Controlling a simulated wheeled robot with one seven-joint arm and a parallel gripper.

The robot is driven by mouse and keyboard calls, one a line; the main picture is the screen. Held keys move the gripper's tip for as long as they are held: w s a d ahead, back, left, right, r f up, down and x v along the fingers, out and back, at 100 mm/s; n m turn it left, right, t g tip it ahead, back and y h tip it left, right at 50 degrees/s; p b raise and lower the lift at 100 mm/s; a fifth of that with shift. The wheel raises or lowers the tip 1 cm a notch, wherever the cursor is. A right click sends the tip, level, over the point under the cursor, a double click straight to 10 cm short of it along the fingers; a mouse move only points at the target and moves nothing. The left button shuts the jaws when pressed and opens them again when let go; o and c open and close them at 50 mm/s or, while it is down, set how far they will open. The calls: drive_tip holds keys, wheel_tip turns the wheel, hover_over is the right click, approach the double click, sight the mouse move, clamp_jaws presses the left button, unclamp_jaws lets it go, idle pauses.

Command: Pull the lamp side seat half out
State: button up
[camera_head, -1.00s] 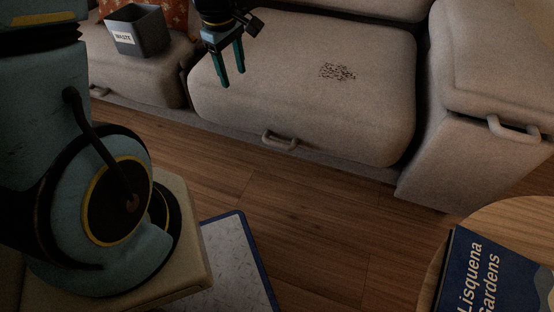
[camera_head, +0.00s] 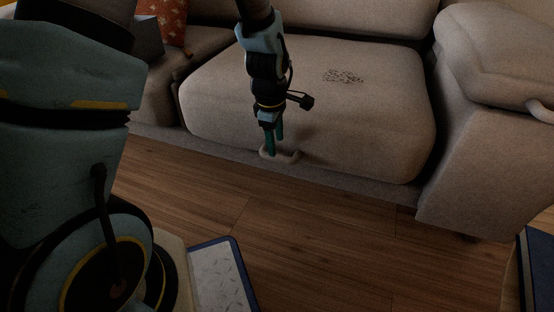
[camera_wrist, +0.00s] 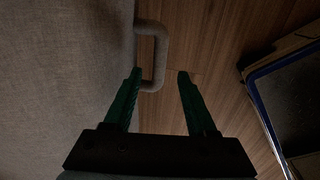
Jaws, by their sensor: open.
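The grey sofa seat (camera_head: 330,115) with a patch of dark specks on top fills the middle of the head view. It also shows at the left of the wrist view (camera_wrist: 60,70). A looped handle (camera_head: 290,157) sits low on its front face, and the wrist view shows this handle (camera_wrist: 162,50) sticking out over the floor. My gripper (camera_head: 274,150) points down at the handle, its green fingers open. In the wrist view the fingertips (camera_wrist: 160,73) lie either side of the handle's outer end. I cannot tell whether they touch it. Which seat the task names is unclear; no lamp shows.
A blue-edged panel (camera_head: 222,275) and a blue book (camera_head: 537,265) are in front. Wood floor (camera_head: 330,230) between is clear.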

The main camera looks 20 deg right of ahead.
sight(277, 156)
drive_tip(key=f, duration=0.1)
drive_tip(key=f+b, duration=0.1)
drive_tip(key=f, duration=0.1)
drive_tip(key=f+b, duration=0.1)
drive_tip(key=f, duration=0.1)
drive_tip(key=shift+w+d+f, duration=0.1)
drive_tip(key=shift+w+d, duration=0.25)
clamp_jaws()
idle(1.1)
